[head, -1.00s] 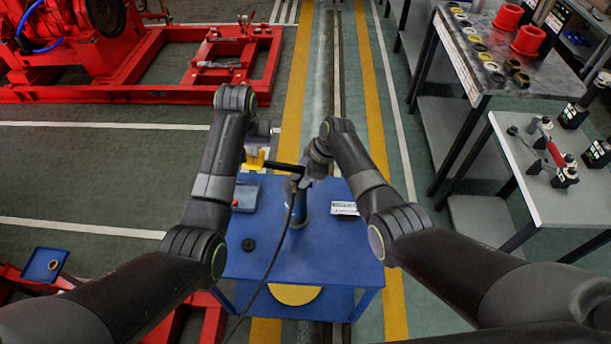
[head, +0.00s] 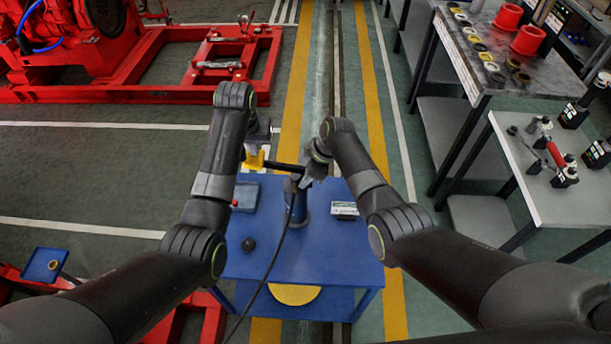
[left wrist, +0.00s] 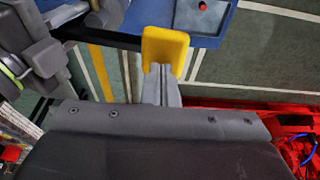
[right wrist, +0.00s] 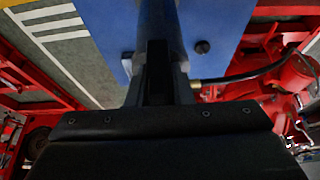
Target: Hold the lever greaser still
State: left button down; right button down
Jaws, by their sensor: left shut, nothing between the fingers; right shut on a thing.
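The lever greaser (head: 296,212) has a dark blue barrel and stands upright on the blue table. Its black lever (head: 284,166) reaches left to a yellow grip (head: 254,161). My right gripper (head: 307,180) is shut on the greaser's upper part. In the right wrist view the barrel (right wrist: 158,22) stands between the fingers (right wrist: 158,75). My left gripper (head: 257,149) is shut and empty, right by the yellow grip. In the left wrist view the yellow grip (left wrist: 165,48) lies at the fingertips (left wrist: 161,80) and partly hides them; whether they touch cannot be told.
A black hose (head: 273,265) runs from the greaser over the front edge. Grey workbenches (head: 550,190) stand to the right.

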aim_at(254, 160)
pick_arm(q)
jog(key=shift+f, duration=3.1)
jog(key=shift+r, duration=2.4)
jog(key=shift+r, duration=1.05)
jog(key=shift+r, duration=2)
pick_arm(e)
jog(key=c, duration=1.2)
grip_release()
